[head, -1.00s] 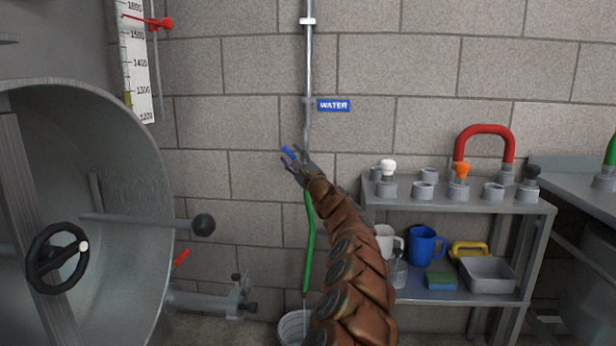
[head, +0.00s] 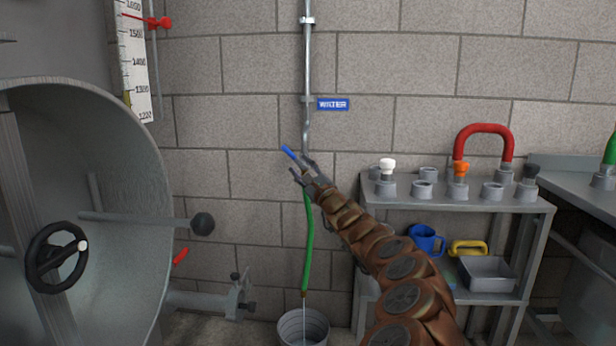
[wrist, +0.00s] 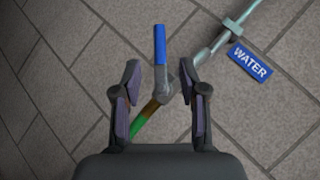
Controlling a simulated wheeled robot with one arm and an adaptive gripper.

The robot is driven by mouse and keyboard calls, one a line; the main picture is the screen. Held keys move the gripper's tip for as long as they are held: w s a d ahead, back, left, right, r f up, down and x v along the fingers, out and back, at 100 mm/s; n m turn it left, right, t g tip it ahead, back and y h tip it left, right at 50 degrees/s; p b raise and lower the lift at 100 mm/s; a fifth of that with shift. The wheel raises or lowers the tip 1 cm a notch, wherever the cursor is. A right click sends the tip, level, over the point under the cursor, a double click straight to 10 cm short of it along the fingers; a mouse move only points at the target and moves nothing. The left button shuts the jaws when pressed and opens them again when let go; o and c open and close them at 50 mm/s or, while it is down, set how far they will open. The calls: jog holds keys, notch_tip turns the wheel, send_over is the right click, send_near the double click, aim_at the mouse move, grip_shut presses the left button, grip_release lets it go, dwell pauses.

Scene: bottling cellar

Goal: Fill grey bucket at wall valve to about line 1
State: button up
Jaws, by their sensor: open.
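The wall valve's blue lever (head: 288,152) sits on the pipe below the WATER sign (head: 333,104). My gripper (head: 300,170) is open at the valve. In the wrist view, the blue lever (wrist: 160,46) stands between my two spread fingers (wrist: 160,92), with space on both sides. A green hose (head: 309,245) hangs from the valve. A thin stream of water runs from its end into the grey bucket (head: 303,321) on the floor. The bucket's bottom is cut off by the picture edge. The water level and any marks inside cannot be made out.
A grey metal shelf (head: 455,203) stands right of the bucket, with a blue jug (head: 425,240) and a grey tray (head: 486,273). A large steel tank (head: 110,180) with a handwheel (head: 57,258) fills the left.

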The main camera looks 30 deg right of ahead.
jog(key=shift+v, duration=1.75)
